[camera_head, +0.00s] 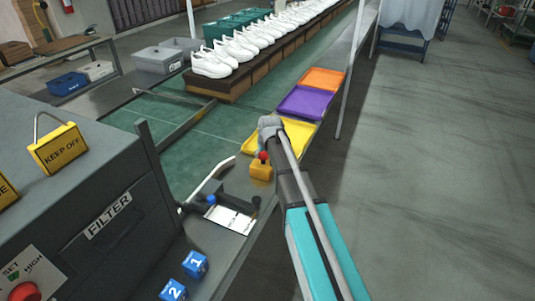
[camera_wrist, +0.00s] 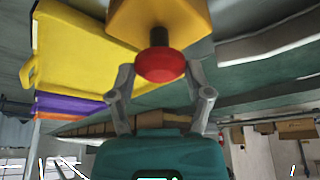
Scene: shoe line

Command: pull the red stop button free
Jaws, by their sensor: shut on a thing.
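The red stop button (camera_head: 264,156) sits on a small yellow box (camera_head: 261,172) on the bench, just below the end of my arm. In the wrist view, which is upside down, the red button (camera_wrist: 160,66) is a round mushroom cap. A dark stem (camera_wrist: 159,37) shows between the cap and the yellow box (camera_wrist: 183,14). My gripper (camera_wrist: 160,72) has one finger on each side of the cap and is shut on it. In the head view, my arm's end hides most of the fingers.
Yellow (camera_head: 292,137), purple (camera_head: 305,102) and orange (camera_head: 323,79) trays line the bench behind the box. A clipboard (camera_head: 230,219) and blue numbered cubes (camera_head: 195,264) lie nearer. White shoes (camera_head: 212,62) stand on the line behind. The floor at right is clear.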

